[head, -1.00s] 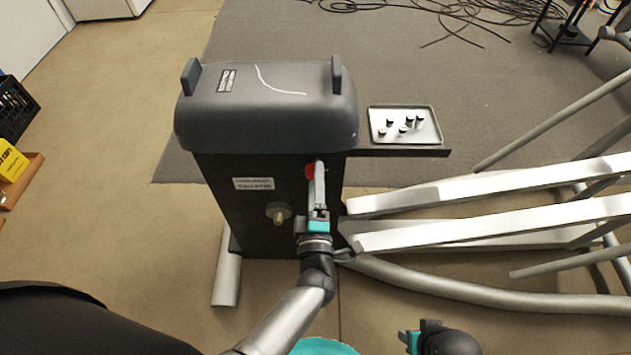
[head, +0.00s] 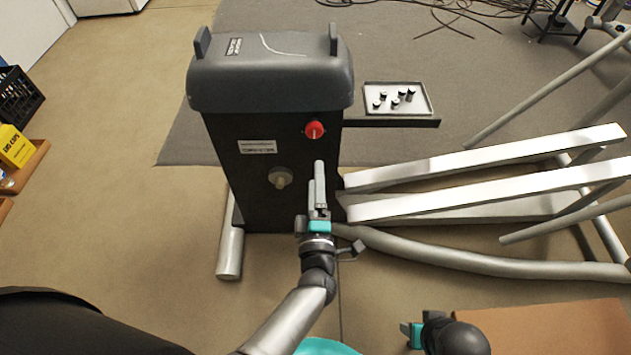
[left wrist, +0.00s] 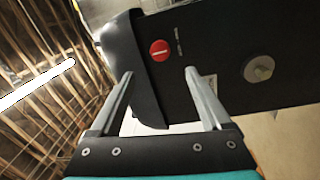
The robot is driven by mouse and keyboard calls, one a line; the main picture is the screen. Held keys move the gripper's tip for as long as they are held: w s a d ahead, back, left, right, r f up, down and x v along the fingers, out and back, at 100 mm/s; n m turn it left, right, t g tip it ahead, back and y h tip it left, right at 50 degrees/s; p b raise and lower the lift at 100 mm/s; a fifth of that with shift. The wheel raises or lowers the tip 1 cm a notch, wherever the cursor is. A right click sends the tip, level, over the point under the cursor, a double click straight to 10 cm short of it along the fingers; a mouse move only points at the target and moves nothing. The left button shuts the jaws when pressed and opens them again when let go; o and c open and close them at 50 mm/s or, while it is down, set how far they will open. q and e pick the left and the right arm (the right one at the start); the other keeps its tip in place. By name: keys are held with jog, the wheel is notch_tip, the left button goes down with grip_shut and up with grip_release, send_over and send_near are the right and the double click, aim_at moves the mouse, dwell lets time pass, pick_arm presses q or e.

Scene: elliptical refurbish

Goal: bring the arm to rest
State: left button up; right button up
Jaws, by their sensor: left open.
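My left gripper (head: 317,180) is in front of the elliptical machine's dark housing (head: 225,135), below the red knob (head: 314,130). In the left wrist view my left gripper (left wrist: 158,73) is open, with nothing between its fingers. The red knob (left wrist: 161,50) shows there beyond the fingers, apart from them. My right gripper (head: 410,335) is at the bottom edge of the head view. Its fingers are not clear enough to tell open from shut.
A tray (head: 370,107) with several small dark-topped parts sits on a shelf right of the housing. A pale round knob (head: 280,177) sticks out of the housing. White rails (head: 480,160) extend right. A brown board (head: 550,328) lies bottom right.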

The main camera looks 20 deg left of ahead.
jog(key=shift+w, duration=0.2)
jog(key=shift+r, duration=0.1)
pick_arm(q)
jog(key=s+f+m+g+h+p, duration=0.65)
jog(key=s+f+m, duration=0.65)
jog(key=f, duration=0.4)
jog(key=s+a+f+m+g+p, duration=0.1)
jog(key=s+a+f+m+g, duration=0.1)
jog(key=s, duration=0.4)
jog(key=s+a+f+m+g+y+p, duration=0.1)
jog(key=s+a+f+m+g, duration=0.1)
jog(key=s+a, duration=0.4)
jog(key=s+a+f+m+g+y+p, duration=0.1)
jog(key=s+a+f+m+g, duration=0.2)
jog(key=s, duration=0.5)
jog(key=shift+a+m+g, duration=0.65)
jog(key=shift+m+g, duration=0.15)
jog(key=shift+g, duration=0.35)
pick_arm(e)
jog(key=s+d+f, duration=0.7)
jog(key=s+f, duration=0.4)
jog(key=s, duration=0.2)
jog(key=shift+d+f+g+h, duration=0.35)
jog(key=shift+d+g+h, duration=0.05)
